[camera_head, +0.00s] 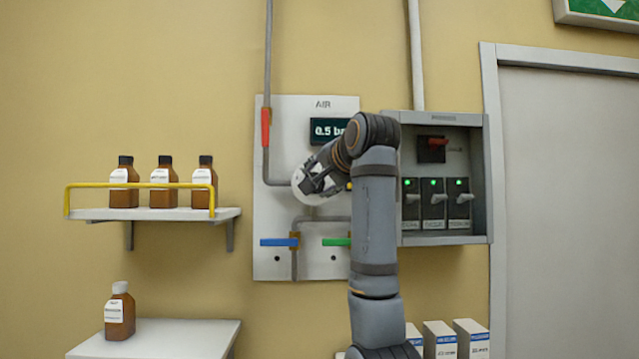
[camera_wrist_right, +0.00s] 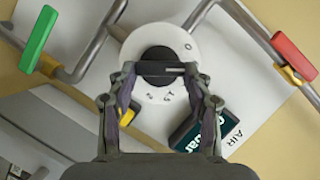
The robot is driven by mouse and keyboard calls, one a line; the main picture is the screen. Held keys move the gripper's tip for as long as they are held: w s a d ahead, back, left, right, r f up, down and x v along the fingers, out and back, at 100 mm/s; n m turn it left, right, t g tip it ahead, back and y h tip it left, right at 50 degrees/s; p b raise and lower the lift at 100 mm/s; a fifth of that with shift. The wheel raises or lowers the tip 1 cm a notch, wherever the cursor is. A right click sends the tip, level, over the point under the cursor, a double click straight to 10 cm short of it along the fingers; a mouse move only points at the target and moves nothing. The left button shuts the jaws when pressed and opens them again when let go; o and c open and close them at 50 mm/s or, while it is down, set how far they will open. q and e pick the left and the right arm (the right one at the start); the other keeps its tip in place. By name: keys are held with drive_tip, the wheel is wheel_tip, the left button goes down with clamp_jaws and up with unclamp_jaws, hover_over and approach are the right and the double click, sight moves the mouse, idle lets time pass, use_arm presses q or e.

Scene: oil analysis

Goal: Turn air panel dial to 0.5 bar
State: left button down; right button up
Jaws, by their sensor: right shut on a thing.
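The air panel (camera_head: 275,120) is a pale board on the wall with pipes and a dark display (camera_head: 325,130) that reads "0.5 b" before my arm covers the rest. The dial has a white round face (camera_head: 303,190), partly hidden by my right gripper (camera_head: 322,178) in the head view. In the right wrist view the dial's black knob (camera_wrist_right: 158,55) sits between the two fingers of my right gripper (camera_wrist_right: 160,75), which is shut on it. The display (camera_wrist_right: 190,135) is partly covered by a finger there. My left gripper is not in view.
Red (camera_head: 266,127), blue (camera_head: 279,242) and green (camera_head: 336,242) valve handles are on the panel around the dial. A grey switch box (camera_head: 445,232) is close on the right. A shelf (camera_head: 150,214) with brown bottles is on the left.

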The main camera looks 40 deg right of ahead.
drive_tip(key=o, duration=1.2)
drive_tip(key=shift+w, duration=0.15)
drive_tip(key=shift+c, duration=0.2)
drive_tip(key=v, duration=0.7)
drive_tip(key=shift+s, duration=0.3)
drive_tip(key=shift+w, duration=0.1)
drive_tip(key=shift+f, duration=0.1)
